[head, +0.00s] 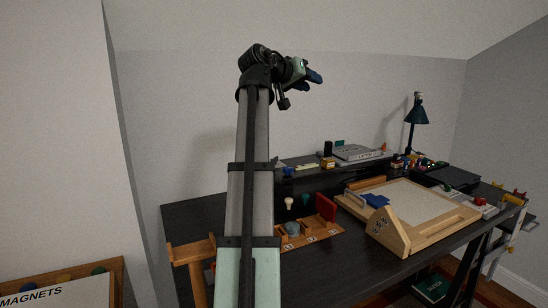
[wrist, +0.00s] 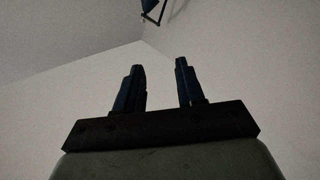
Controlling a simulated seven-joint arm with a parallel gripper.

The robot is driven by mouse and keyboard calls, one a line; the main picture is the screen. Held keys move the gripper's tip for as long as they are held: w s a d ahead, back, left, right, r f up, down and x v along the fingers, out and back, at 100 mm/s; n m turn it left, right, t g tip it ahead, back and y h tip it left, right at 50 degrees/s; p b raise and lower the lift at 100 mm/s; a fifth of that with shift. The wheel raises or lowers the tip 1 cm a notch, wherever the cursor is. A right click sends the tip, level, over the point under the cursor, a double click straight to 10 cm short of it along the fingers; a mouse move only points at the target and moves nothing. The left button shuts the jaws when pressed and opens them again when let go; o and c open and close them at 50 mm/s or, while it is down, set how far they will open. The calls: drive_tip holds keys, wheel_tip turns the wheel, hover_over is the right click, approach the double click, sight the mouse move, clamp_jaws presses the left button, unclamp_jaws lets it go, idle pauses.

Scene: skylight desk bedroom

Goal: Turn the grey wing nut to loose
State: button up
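My gripper (head: 314,75) is raised high above the desk in front of the wall, pointing right in the head view. In the wrist view its two dark blue fingers (wrist: 157,88) are apart with nothing between them. I cannot pick out a grey wing nut with certainty. A wooden board (head: 322,236) with small labels lies on the near part of the desk, partly behind my arm. A rounded grey-blue piece (head: 292,229) sits on it, too small to tell its shape. My gripper is far above and apart from it.
A red upright block (head: 325,207) stands at the board's back. A large wooden-framed tray (head: 410,203) is to the right. A raised shelf (head: 310,170) with small items runs along the back, and a dark lamp (head: 417,112) stands at the right. The air around my gripper is clear.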

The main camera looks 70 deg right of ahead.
drive_tip(key=s+d+f+m+y, duration=0.1)
drive_tip(key=d+f+m+y, duration=0.1)
drive_tip(key=d, duration=0.3)
drive_tip(key=m+t+y, duration=0.2)
drive_tip(key=t+y, duration=0.4)
drive_tip(key=y, duration=0.1)
hover_over(275, 158)
drive_tip(key=w+a, duration=0.2)
drive_tip(key=a, duration=0.3)
wheel_tip(275, 158, down, 21)
drive_tip(key=x, duration=1.3)
drive_tip(key=shift+s+d, duration=0.15)
drive_tip(key=shift+s, duration=0.2)
clamp_jaws()
